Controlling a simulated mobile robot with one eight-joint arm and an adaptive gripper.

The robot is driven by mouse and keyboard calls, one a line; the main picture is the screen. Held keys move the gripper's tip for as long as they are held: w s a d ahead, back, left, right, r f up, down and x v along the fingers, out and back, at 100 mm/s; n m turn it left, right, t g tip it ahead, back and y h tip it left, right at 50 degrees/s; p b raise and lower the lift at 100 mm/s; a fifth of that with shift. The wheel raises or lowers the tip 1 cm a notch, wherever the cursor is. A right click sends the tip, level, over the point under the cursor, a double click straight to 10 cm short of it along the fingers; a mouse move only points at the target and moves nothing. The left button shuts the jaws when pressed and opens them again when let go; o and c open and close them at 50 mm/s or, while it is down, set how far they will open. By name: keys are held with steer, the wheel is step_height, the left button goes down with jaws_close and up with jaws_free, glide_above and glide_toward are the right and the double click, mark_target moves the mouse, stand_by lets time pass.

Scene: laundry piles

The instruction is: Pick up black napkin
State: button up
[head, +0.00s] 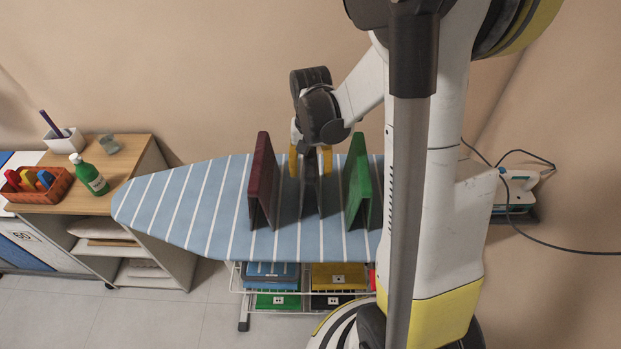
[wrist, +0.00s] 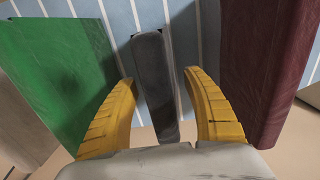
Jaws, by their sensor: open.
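The black napkin (head: 311,193) stands folded like a tent on the ironing board, between a dark red one and a green one. In the wrist view the black napkin (wrist: 157,85) shows as a narrow dark grey ridge running between my fingers. My gripper (head: 310,160) is above it, pointing down, with its yellow fingers apart, one on each side of the napkin. In the wrist view my gripper (wrist: 166,105) is open, with a gap between each finger and the napkin. The arm hides the napkin's upper part in the head view.
The dark red folded cloth (head: 262,182) stands close on the left and the green one (head: 358,182) close on the right. The striped ironing board (head: 180,207) is bare to the left. A side table (head: 120,165) holds a green bottle (head: 90,176) and a basket (head: 38,187).

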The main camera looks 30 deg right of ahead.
steer(key=shift+f, duration=0.15)
jaws_close()
